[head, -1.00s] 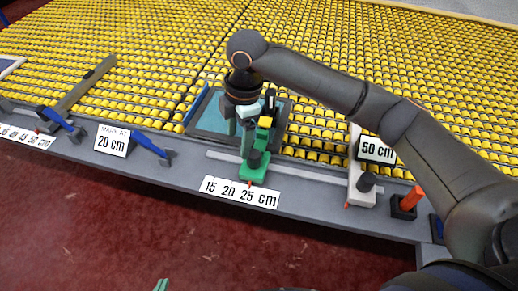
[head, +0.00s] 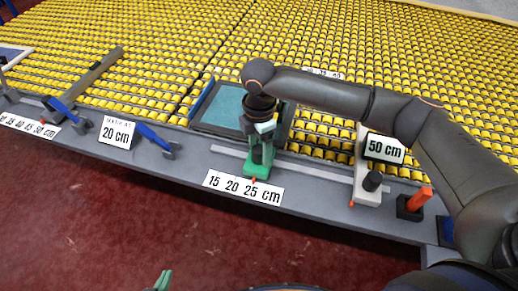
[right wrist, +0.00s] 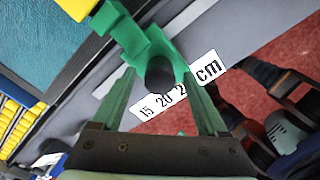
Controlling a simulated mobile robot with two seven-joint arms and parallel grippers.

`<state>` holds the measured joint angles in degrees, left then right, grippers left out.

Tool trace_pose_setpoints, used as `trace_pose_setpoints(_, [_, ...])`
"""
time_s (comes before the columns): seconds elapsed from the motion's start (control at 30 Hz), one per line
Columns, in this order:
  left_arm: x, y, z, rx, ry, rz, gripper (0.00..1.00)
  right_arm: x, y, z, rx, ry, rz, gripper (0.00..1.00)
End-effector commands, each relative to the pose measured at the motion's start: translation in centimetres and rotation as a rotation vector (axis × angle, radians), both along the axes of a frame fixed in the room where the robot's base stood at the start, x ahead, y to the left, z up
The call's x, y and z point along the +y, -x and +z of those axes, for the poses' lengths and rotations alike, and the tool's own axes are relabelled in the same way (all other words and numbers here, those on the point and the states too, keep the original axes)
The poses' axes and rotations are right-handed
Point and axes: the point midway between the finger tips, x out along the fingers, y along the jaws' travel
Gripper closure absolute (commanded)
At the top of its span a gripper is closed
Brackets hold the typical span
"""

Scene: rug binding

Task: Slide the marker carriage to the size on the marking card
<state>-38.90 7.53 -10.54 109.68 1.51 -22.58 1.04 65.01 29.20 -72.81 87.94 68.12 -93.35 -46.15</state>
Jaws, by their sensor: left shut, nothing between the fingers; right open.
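The green marker carriage (head: 257,170) sits on the grey rail of the bench, with a red tip at its front near the 25 on the scale card (head: 243,188) reading 15 20 25 cm. The marking card (head: 117,132) reads 20 cm. My right gripper (head: 260,150) is over the carriage and hides part of it. In the right wrist view, its open green fingers (right wrist: 162,108) stand on either side of the carriage's black knob (right wrist: 160,72); contact cannot be told. My left gripper (head: 163,281) is shut and empty at the bottom edge, away from the bench.
A white carriage with a 50 cm card (head: 384,148) stands to the right, beside an orange-handled tool in a black holder (head: 409,208). Blue-handled clamps (head: 152,138) lie left. A teal panel (head: 220,107) and yellow rollers lie behind the rail.

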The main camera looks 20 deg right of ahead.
Motion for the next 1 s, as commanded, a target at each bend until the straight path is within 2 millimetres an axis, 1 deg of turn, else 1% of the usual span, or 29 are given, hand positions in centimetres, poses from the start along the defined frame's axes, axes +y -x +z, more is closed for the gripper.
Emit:
trace_pose_setpoints(0.03, [0.00,0.01,-0.04,0.000,0.000,0.000,1.00,0.02,0.03,-0.47,0.001,0.000,0.001,0.24])
trace_pose_setpoints(0.13, [0.00,0.01,-0.05,0.000,0.000,0.000,1.00,0.03,0.06,-0.94,0.001,0.000,0.001,0.24])
trace_pose_setpoints(0.4, [0.00,0.01,-0.05,0.000,0.000,0.000,1.00,0.03,0.04,-1.05,0.000,-0.001,0.001,0.24])
trace_pose_setpoints(0.47, [0.00,0.01,-0.05,0.000,0.000,0.000,1.00,0.04,0.04,-1.04,0.000,-0.001,0.001,0.30])
trace_pose_setpoints(1.0, [0.00,0.01,-0.05,0.000,0.000,0.000,1.00,0.04,0.04,-1.00,0.000,-0.001,0.001,0.91])
